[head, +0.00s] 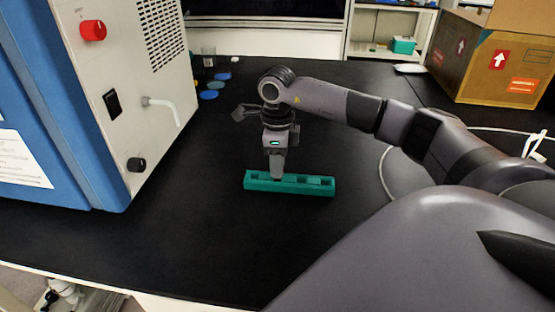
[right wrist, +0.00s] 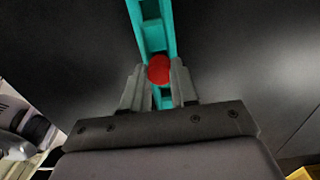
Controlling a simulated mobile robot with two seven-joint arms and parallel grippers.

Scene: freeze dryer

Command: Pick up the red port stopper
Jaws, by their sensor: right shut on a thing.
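The red port stopper (right wrist: 159,69) shows in the right wrist view as a round red top between my right fingers. It sits over the teal rack (right wrist: 152,38); I cannot tell whether it is still seated in it. My right gripper (right wrist: 158,85) is shut on the stopper. In the head view the right gripper (head: 276,174) points down at the left part of the teal rack (head: 290,188), and the stopper is hidden there. My left gripper is not in view.
The freeze dryer (head: 140,110), with a red knob (head: 93,30) and a white spout (head: 165,106), stands at the left. A cardboard box (head: 490,65) stands at the back right. Blue discs (head: 209,95) lie behind the dryer's corner. The black table around the rack is clear.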

